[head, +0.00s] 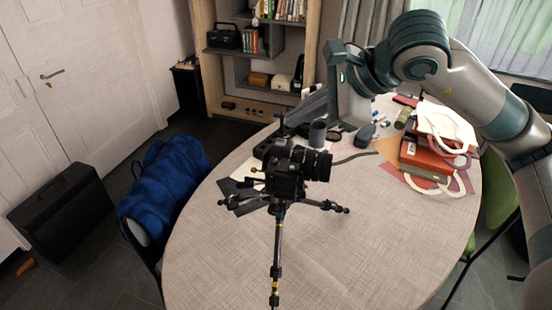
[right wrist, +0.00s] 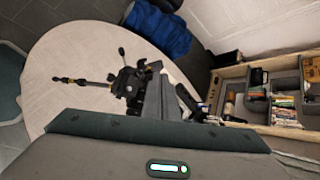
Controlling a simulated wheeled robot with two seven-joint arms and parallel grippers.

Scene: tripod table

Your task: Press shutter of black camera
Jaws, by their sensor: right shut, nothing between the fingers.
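The black camera (head: 286,168) sits on a tripod (head: 277,250) on the round table (head: 370,250), its lens facing right in the head view. Its top shows, but the shutter button is too small to make out. In the right wrist view the camera (right wrist: 127,84) is partly hidden behind my fingers. My right gripper (head: 351,120) is shut and empty, up and to the right of the camera in the head view and apart from it. The gripper also shows in the right wrist view (right wrist: 156,78). My left gripper is not in view.
A stack of books (head: 425,155) with a pale looped item lies at the table's right. A blue bag (head: 165,180) is left of the table, with a shelf (head: 265,60) behind.

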